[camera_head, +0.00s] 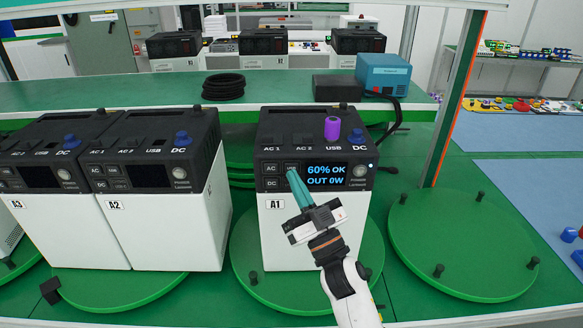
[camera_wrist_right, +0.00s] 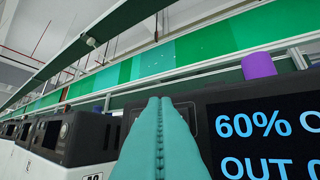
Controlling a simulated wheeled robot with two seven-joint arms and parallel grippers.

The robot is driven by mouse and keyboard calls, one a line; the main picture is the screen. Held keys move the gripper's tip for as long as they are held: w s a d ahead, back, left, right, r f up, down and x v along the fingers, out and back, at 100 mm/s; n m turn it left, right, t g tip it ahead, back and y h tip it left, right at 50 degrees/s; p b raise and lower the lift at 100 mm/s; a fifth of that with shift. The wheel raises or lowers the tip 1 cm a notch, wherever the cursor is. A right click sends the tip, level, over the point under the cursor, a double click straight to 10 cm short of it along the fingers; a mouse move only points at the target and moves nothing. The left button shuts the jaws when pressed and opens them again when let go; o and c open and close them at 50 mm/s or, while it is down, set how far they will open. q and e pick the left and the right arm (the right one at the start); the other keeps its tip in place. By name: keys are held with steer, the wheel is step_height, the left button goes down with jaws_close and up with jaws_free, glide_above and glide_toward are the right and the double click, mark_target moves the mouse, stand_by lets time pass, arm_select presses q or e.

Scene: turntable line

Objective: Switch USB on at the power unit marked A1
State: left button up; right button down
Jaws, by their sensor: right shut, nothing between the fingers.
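The power unit marked A1 (camera_head: 305,236) stands on a green turntable, a white box with a black top panel. Its screen (camera_head: 325,175) is lit and reads 60% OK, OUT 0W; it also shows in the right wrist view (camera_wrist_right: 262,135). Buttons labelled AC and DC sit left of the screen, and the USB button is partly hidden behind my fingers. A purple plug (camera_head: 332,128) stands at the USB socket on top. My right gripper (camera_head: 292,174) is shut and empty, its teal fingertips at the button beside the screen; contact cannot be told. My left gripper is not in view.
Units A2 (camera_head: 165,232) and A3 (camera_head: 60,230) stand to the left. An empty green turntable (camera_head: 462,245) with black pegs lies to the right, by an orange-edged post (camera_head: 452,110). Behind, a green bench holds a black coil (camera_head: 223,86) and a blue box (camera_head: 384,74).

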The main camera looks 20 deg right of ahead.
steer(key=shift+w, duration=0.15)
steer(key=shift+w+d, duration=0.15)
steer(key=shift+w, duration=0.15)
steer(key=shift+w, duration=0.3)
stand_by(0.8)
steer(key=shift+s, duration=0.15)
steer(key=shift+s+p, duration=0.3)
steer(key=shift+s, duration=0.3)
steer(key=s, duration=0.1)
steer(key=s+a, duration=0.1)
steer(key=s, duration=0.1)
steer(key=s+p, duration=0.1)
steer(key=shift+s+a, duration=0.35)
steer(key=shift+s, duration=0.05)
stand_by(0.6)
